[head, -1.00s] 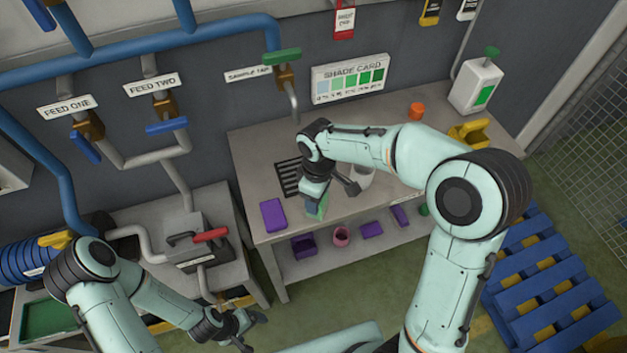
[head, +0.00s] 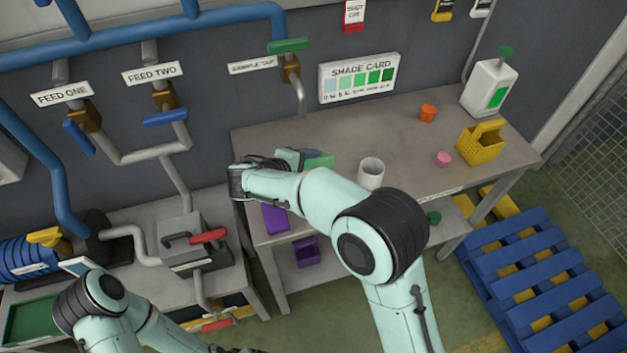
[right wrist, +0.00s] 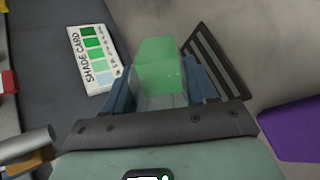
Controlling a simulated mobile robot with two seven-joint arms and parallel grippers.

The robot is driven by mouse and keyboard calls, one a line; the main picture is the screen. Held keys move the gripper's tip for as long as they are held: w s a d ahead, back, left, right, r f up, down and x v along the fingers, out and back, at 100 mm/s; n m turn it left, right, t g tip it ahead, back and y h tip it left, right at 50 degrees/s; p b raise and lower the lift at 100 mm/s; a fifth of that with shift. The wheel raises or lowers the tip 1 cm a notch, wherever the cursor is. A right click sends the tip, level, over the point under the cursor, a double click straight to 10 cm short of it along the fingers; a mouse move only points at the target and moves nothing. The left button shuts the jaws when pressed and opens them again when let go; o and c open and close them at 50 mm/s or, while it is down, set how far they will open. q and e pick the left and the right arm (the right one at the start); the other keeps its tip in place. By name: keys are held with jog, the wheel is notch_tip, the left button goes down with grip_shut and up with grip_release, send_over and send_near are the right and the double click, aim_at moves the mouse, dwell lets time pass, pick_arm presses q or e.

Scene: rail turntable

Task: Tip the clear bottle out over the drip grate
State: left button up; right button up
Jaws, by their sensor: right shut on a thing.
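The clear bottle (head: 319,160) shows green contents. It sits between the blue fingers of my right gripper (head: 296,158), held near the back of the bench. In the right wrist view, the bottle (right wrist: 160,68) is gripped between both fingers, its green part away from the palm. Its exact tilt is hard to tell, and no stream shows. The dark slotted drip grate (right wrist: 216,62) shows beside and beyond the bottle in the right wrist view; my right arm hides it in the head view. My left gripper (head: 238,350) is barely in frame at the bottom edge.
A white cup (head: 371,172) stands right of the bottle. The sample tap's spout (head: 299,98) hangs behind it. An orange cap (head: 428,112), pink piece (head: 443,159), yellow basket (head: 481,143) and white jug (head: 490,88) are farther right.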

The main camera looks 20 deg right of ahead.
jog(key=t+h+b, duration=0.1)
jog(key=h+b, duration=0.1)
jog(key=b, duration=0.2)
jog(key=f+t+h+b, duration=0.1)
jog(key=t+h+b, duration=0.1)
jog(key=h+b, duration=0.1)
jog(key=shift+a+t+h+b, duration=0.1)
jog(key=shift+t+h+b, duration=0.2)
jog(key=shift+b, duration=0.3)
jog(key=shift+r+t+h+b, duration=0.1)
jog(key=shift+t+h+b, duration=0.2)
jog(key=shift+h+b, duration=0.3)
pick_arm(q)
notch_tip(320, 180, down, 10)
jog(key=s, duration=0.1)
jog(key=shift+s, duration=0.3)
pick_arm(e)
jog(key=shift+r+h, duration=0.15)
jog(key=shift+h, duration=0.15)
